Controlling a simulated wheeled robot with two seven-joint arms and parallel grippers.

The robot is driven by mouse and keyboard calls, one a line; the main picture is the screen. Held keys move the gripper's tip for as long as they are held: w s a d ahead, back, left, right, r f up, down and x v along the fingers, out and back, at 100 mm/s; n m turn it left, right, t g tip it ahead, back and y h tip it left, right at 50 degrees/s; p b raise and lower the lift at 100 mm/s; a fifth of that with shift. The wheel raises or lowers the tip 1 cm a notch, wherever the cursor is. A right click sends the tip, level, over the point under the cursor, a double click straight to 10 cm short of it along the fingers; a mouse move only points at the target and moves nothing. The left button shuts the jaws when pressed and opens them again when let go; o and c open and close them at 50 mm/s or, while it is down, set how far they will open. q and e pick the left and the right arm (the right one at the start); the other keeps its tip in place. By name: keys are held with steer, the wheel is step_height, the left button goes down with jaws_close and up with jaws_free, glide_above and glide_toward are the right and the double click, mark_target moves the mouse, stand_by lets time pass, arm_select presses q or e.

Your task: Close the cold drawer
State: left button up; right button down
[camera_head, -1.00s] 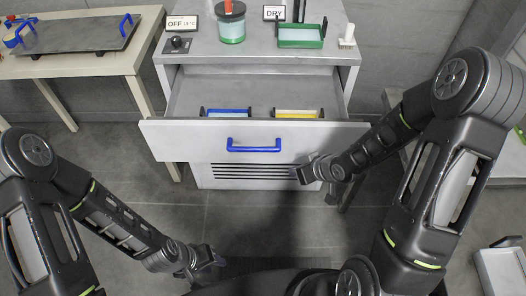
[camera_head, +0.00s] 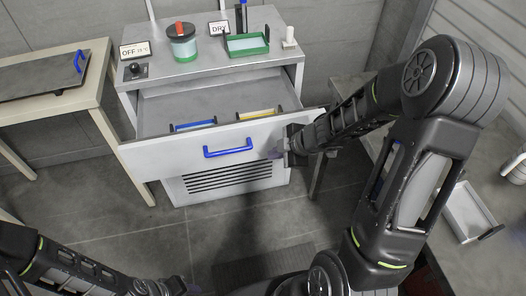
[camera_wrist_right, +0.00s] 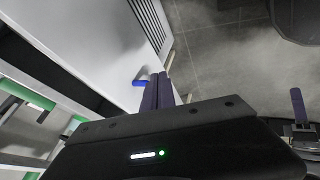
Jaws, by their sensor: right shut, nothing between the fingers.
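The cold drawer (camera_head: 150,155) is pulled out of the grey cabinet, with its inside showing from above. Its front carries a blue bar handle (camera_head: 230,152). A blue-edged tray (camera_head: 194,125) and a yellow tray (camera_head: 257,114) lie inside. My right gripper (camera_head: 277,153) is at the right part of the drawer front, right of the handle; I cannot tell whether it touches the panel. In the right wrist view its fingers (camera_wrist_right: 158,92) are together and empty, with the blue handle (camera_wrist_right: 140,83) showing beyond them. My left gripper (camera_head: 188,288) is low at the bottom edge, small and unclear.
A table (camera_head: 55,95) stands left, a grey bench (camera_head: 470,140) right. Floor before the drawer is open.

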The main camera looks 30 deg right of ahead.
steer(key=shift+w+a+f+b, duration=0.25)
steer(key=shift+w+f+b, duration=0.3)
steer(key=shift+w+f, duration=0.9)
steer(key=shift+w+a+f+b, duration=0.2)
steer(key=shift+w+f+b, duration=0.4)
steer(key=shift+w+f, duration=0.8)
steer(key=shift+w+a+f+b, duration=0.25)
steer(key=shift+w+f+b, duration=0.3)
steer(key=shift+w+f, duration=0.85)
steer(key=shift+w+r, duration=0.4)
